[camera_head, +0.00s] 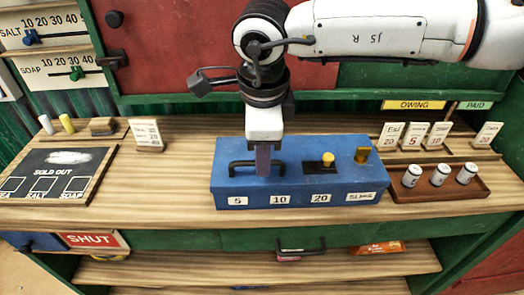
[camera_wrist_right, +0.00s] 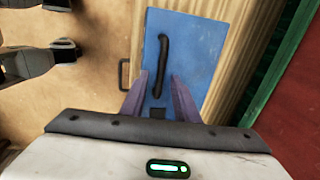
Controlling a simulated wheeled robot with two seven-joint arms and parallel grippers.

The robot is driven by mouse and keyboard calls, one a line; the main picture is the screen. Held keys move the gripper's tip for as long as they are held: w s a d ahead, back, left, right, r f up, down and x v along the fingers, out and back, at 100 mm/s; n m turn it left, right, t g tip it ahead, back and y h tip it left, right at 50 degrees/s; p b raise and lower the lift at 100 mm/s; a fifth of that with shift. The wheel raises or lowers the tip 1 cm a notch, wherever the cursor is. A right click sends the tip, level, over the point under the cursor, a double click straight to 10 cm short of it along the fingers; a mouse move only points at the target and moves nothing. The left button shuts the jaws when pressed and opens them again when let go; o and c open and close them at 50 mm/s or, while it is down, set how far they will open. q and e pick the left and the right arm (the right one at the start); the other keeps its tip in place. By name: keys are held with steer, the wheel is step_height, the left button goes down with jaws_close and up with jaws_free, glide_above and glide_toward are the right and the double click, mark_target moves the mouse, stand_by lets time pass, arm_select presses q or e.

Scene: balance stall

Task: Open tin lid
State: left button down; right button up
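A blue tin (camera_head: 300,188) sits on the wooden counter, with labels 5, 10, 20 and SLIPS along its front. Its blue lid (camera_wrist_right: 200,45) looks shut. A black bar handle (camera_head: 238,166) stands on the left part of the lid, and it shows lengthwise in the right wrist view (camera_wrist_right: 162,62). My right gripper (camera_head: 263,172) points down over the handle. In the right wrist view its two purple fingers (camera_wrist_right: 159,84) are apart, either side of the handle's near end. I cannot tell whether they touch it. My left gripper is not in the head view.
A chalkboard (camera_head: 50,172) lies at the left. The counter between board and tin is mostly clear.

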jaws_close()
steer(key=shift+r, duration=0.15)
